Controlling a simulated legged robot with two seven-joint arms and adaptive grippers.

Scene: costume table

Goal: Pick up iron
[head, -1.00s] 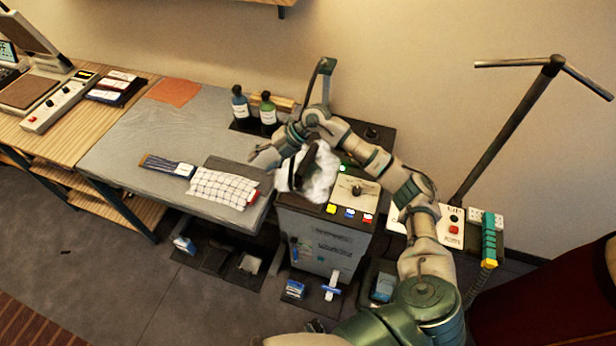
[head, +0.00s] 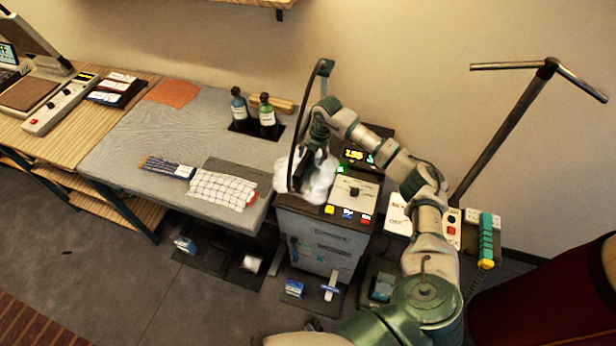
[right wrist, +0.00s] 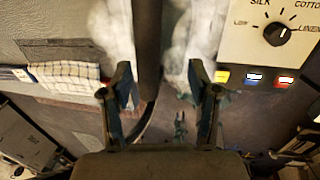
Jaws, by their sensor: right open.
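The iron (head: 307,181) looks like a dark shape wrapped in white steam on the left of the control station's top in the head view. Its outline is mostly hidden by steam and my right gripper (head: 312,160), which points down over it. In the right wrist view, my right gripper (right wrist: 162,82) is open, its two fingers apart. A dark bar (right wrist: 149,45), seemingly the iron's handle, runs between the fingers, with white steam on both sides. I cannot tell whether either finger touches it. My left gripper is not in view.
The control station (head: 322,240) has a dial panel (head: 352,193) and coloured buttons. A thin stand with a cord (head: 322,68) rises behind the gripper. The grey table (head: 130,150) holds a checked cloth (head: 222,188) and two bottles (head: 267,115). A metal T-shaped pole stands right.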

